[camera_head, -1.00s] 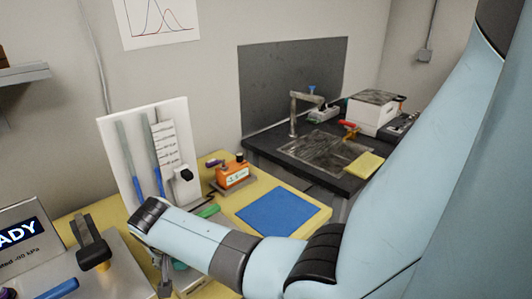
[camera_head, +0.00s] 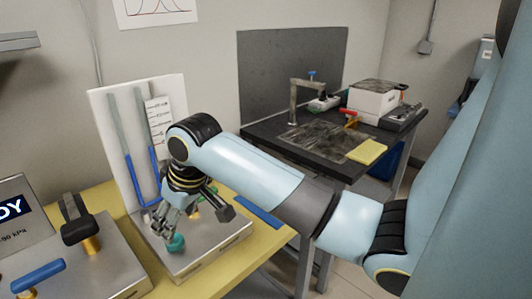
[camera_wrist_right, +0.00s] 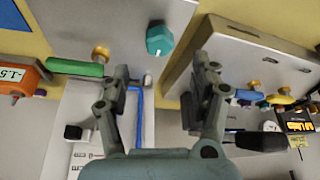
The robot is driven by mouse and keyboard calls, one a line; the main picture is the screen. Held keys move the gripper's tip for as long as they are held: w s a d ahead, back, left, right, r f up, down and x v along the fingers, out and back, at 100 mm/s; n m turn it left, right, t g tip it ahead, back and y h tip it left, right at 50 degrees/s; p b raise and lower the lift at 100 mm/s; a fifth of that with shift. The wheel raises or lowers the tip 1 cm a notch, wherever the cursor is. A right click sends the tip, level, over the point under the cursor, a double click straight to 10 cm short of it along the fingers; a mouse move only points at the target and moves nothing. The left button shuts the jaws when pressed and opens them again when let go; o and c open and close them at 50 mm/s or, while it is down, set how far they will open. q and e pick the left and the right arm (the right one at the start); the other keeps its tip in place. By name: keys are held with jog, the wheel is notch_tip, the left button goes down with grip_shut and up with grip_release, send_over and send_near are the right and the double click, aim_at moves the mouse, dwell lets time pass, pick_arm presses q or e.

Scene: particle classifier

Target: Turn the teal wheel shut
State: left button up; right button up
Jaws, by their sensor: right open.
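The teal wheel (camera_head: 175,243) sits on top of a metal box (camera_head: 215,246) on the yellow bench. It also shows in the right wrist view (camera_wrist_right: 160,40), just beyond the fingertips and roughly centred between them. My right gripper (camera_head: 176,222) points down close above the wheel in the head view and partly covers it. In the right wrist view the gripper (camera_wrist_right: 160,75) has its fingers apart with nothing between them. I cannot tell whether a finger touches the wheel. My left gripper is not in view.
A white tube panel (camera_head: 104,122) with blue liquid stands behind the box. A green lever (camera_wrist_right: 75,67) is beside the wheel in the right wrist view. Another metal unit with a black handle (camera_head: 76,220) and a blue lever (camera_head: 38,277) stands at left. A dark bench (camera_head: 310,145) is behind.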

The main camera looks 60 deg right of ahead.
jog(key=s+f+g+b, duration=0.1)
jog(key=s+f+b, duration=0.3)
jog(key=s+f, duration=0.6)
jog(key=s+f+g+h+b, duration=0.1)
jog(key=s+f+b, duration=0.3)
jog(key=s+f, duration=0.7)
notch_tip(320, 180, down, 8)
jog(key=shift+s+a+r+b, duration=0.15)
jog(key=shift+s+a+b, duration=0.15)
jog(key=shift+a, duration=0.15)
jog(key=shift+w, duration=0.2)
jog(key=s+f+g+b, duration=0.1)
jog(key=s+f+b, duration=0.1)
jog(key=s+f, duration=2)
jog(key=shift+s+d+g, duration=0.15)
jog(key=shift+d+g, duration=0.25)
jog(key=shift+d, duration=0.05)
